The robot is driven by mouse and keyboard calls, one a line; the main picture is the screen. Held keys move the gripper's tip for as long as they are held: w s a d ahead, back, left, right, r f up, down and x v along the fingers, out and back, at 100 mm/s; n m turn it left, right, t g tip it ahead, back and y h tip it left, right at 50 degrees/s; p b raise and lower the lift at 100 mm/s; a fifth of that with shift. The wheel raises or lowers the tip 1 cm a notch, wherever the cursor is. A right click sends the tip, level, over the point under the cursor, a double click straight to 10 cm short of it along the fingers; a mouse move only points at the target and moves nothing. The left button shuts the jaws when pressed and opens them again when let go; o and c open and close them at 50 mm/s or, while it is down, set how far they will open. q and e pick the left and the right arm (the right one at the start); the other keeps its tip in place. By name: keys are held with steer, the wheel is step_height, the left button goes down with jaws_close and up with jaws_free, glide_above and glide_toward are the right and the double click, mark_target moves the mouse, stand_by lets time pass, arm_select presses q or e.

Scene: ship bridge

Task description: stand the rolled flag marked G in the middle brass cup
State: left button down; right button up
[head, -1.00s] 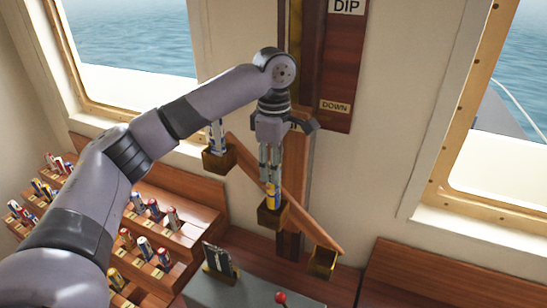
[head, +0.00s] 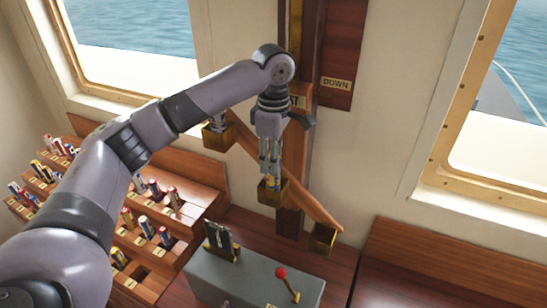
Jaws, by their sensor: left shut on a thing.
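A slanted wooden bar on the wall post carries three brass cups. My left gripper (head: 270,160) points down over the middle brass cup (head: 270,196) and is shut on a rolled flag (head: 271,181) with yellow and blue on it. The flag's lower end is inside the middle cup, hidden by its front wall. The flag looks about upright. I cannot read its letter. The upper left brass cup (head: 216,139) holds another rolled flag, partly hidden by my arm. The lower right brass cup (head: 322,240) looks empty. My right gripper is not in view.
Stepped wooden racks (head: 185,215) with several rolled flags stand at the left. A grey box (head: 252,281) with a red-knobbed lever (head: 281,273) and a dark upright holder (head: 221,240) sits below the cups. A DOWN plate (head: 336,84) is on the wall.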

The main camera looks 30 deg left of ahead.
arm_select(q)
steer(key=c, duration=1.3)
jaws_free()
steer(key=shift+o, duration=0.9)
step_height(320, 180, up, 12)
